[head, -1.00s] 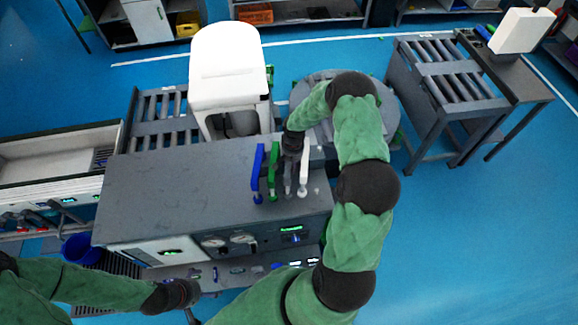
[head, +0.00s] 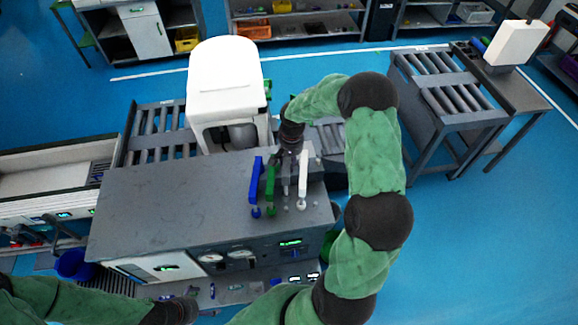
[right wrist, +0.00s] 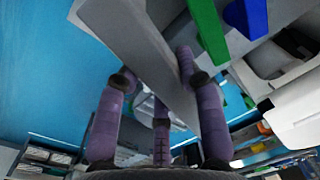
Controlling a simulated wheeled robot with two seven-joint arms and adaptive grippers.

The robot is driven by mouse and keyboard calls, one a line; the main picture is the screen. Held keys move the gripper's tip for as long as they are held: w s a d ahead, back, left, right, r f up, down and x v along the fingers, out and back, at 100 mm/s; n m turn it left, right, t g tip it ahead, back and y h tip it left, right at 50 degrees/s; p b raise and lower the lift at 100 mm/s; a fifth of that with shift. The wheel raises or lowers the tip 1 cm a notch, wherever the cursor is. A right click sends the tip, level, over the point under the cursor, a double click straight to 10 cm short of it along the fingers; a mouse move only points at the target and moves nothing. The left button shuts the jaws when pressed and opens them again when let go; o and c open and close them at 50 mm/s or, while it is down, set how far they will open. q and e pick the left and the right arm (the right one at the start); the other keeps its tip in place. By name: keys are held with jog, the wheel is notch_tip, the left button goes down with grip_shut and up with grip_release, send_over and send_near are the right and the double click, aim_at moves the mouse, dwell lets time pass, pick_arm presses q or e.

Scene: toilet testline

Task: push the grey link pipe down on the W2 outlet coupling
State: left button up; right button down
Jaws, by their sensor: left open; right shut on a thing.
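In the right wrist view the grey link pipe (right wrist: 150,55) runs between my purple fingers (right wrist: 160,110). The pipe's lower end is near a small fitting; I cannot tell which coupling is W2 or how it is seated. My left gripper (head: 190,308) is open, low at the front left.
The grey bench (head: 170,205) has a broad clear top left of the pipes. A white toilet (head: 225,75) stands behind it. Blue and green pipes (right wrist: 208,30) crowd the gripper. Roller stands (head: 450,95) are at the back right.

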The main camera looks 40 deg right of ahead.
jog(key=shift+r+p, duration=1.1)
jog(key=shift+r, duration=1.35)
